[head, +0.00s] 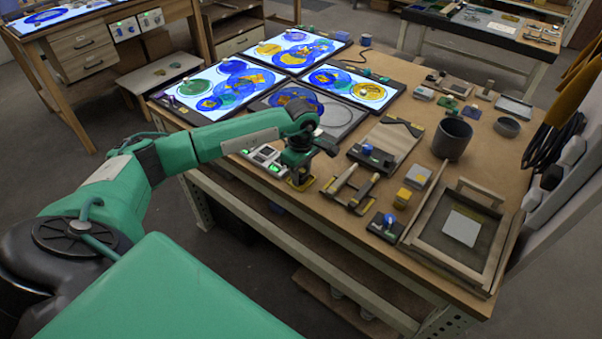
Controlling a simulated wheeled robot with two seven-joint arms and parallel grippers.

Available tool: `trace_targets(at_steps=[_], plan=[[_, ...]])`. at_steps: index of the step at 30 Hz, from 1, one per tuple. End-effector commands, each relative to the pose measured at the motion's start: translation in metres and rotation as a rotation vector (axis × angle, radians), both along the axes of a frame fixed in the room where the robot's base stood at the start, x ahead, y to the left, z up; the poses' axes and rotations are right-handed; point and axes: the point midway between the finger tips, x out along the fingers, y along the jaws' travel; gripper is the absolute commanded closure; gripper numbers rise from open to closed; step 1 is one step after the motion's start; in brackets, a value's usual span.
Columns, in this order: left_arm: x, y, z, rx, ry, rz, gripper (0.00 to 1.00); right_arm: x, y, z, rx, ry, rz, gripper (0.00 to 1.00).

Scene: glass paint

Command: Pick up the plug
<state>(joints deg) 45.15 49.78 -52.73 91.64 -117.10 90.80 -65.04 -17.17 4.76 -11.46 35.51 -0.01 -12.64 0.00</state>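My green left arm reaches in from the left, and its gripper (300,178) points down at the near edge of the wooden workbench. The gripper is right beside a small grey power box with green lights (266,158). A small yellowish patch shows at the fingertips. I cannot tell whether the fingers are open or hold anything. I cannot make out the plug clearly; it may be hidden by the gripper. A thin cable (349,112) curves over a dim, unlit panel (335,117) just behind the arm. My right gripper is not in view.
Lit panels with blue and yellow glass discs (215,88) lie behind the arm. A wooden tool (352,188), blue-knobbed blocks (388,222), a dark cup (452,138) and a wooden tray (409,240) crowd the bench to the right. The bench's front edge (330,222) is close to the gripper.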

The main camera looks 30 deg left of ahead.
Motion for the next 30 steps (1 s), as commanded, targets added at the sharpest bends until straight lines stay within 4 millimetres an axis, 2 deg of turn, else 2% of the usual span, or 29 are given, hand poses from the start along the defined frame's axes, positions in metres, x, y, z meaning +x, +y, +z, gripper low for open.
trace_targets(at_steps=[3,7,8,17,22,26,30], plan=[[0.000,0.000,0.000,0.000,0.000,0.000,0.67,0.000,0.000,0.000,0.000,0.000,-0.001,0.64],[0.000,0.000,0.000,0.000,0.000,0.001,0.93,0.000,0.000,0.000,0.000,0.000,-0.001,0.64],[0.000,0.000,0.000,0.000,0.000,0.001,0.94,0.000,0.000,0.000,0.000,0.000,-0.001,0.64],[0.000,0.000,0.002,0.000,-0.001,0.001,0.94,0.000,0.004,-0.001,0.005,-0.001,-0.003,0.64],[0.001,0.000,0.015,-0.001,-0.003,0.002,0.94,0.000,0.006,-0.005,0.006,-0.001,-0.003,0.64],[0.001,0.001,0.036,0.000,-0.005,0.001,0.94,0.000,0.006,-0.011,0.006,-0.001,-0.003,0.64],[0.002,0.001,0.074,0.000,-0.007,0.001,0.94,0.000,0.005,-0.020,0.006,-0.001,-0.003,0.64]])
